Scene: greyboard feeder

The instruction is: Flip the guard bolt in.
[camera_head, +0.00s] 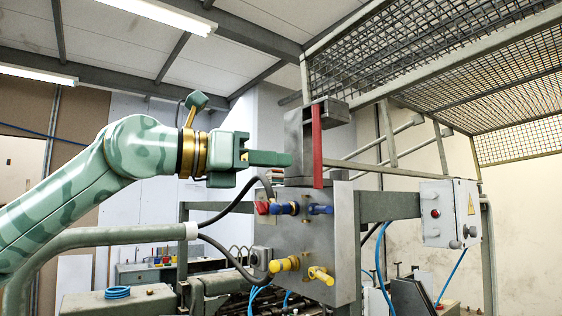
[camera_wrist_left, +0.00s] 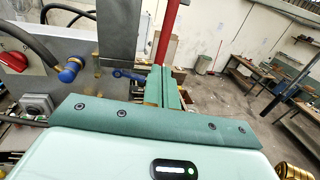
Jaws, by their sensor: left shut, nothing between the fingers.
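No part is marked as the guard bolt, and I cannot tell for sure which one it is. A red upright bar (camera_head: 317,146) stands against a grey post (camera_head: 295,140) on top of the machine's grey box; the bar also shows in the wrist view (camera_wrist_left: 169,35). Blue-ended fittings (camera_head: 320,209) stick out of the box front below it. My left gripper (camera_head: 288,159) is shut and empty, its fingers pointing right toward the post and bar. In the left wrist view its fingertips (camera_wrist_left: 163,76) appear just below the bar; contact cannot be told. My right gripper is out of view.
A red knob (camera_head: 262,207) and yellow taps (camera_head: 285,264) project from the box front. Black hoses curve below my left arm. A grey switch box (camera_head: 449,213) stands at right under a mesh cage (camera_head: 440,50). Open floor (camera_wrist_left: 225,115) shows right of the fingers.

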